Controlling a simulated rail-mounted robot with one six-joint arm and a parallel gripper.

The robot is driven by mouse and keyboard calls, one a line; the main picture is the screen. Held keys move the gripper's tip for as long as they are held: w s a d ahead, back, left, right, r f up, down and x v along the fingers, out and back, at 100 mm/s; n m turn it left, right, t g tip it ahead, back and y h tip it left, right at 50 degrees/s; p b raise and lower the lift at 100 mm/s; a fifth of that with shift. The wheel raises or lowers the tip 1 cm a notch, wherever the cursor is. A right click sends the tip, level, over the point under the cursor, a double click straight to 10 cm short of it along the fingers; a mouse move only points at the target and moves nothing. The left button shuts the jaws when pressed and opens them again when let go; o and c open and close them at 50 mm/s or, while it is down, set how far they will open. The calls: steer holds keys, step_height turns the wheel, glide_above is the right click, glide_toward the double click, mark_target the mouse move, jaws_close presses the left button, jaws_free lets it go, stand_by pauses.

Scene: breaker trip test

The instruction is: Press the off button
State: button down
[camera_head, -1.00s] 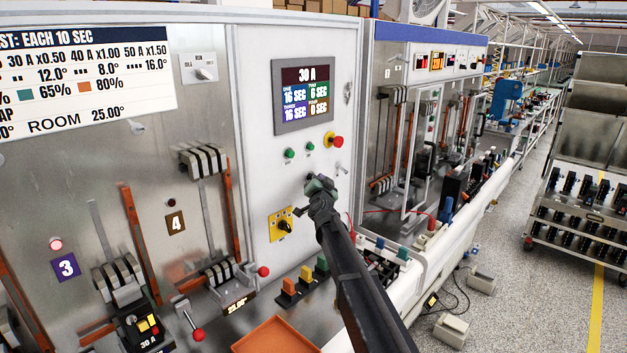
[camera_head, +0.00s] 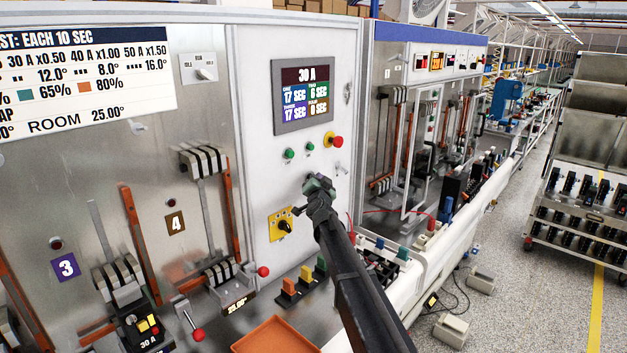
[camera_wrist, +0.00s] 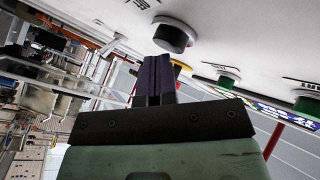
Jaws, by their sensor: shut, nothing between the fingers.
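My gripper (camera_head: 317,186) is in front of the white control panel (camera_head: 255,100), below its screen. In the wrist view its two dark fingers (camera_wrist: 158,62) are shut together and empty. Their tips are close to a round black button (camera_wrist: 175,35); I cannot tell whether they touch it. The label beside that button is cut off, so I cannot read whether it is the off button. In the head view my gripper largely hides that spot. Two green buttons (camera_head: 289,154) and a red mushroom button (camera_head: 337,141) on yellow sit above my gripper.
A screen (camera_head: 304,95) reads 30 A with several timers. A black rotary switch on a yellow plate (camera_head: 281,224) is below left of my gripper. Breaker bays with levers (camera_head: 203,160) stand left. An orange tray (camera_head: 272,338) and coloured blocks (camera_head: 289,287) are below.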

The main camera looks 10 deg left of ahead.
stand_by(0.5)
steer(key=shift+s+d, duration=0.45)
steer(key=shift+d, duration=0.2)
steer(key=s+d, duration=0.1)
steer(key=d, duration=0.1)
steer(key=s+d, duration=0.2)
stand_by(0.7)
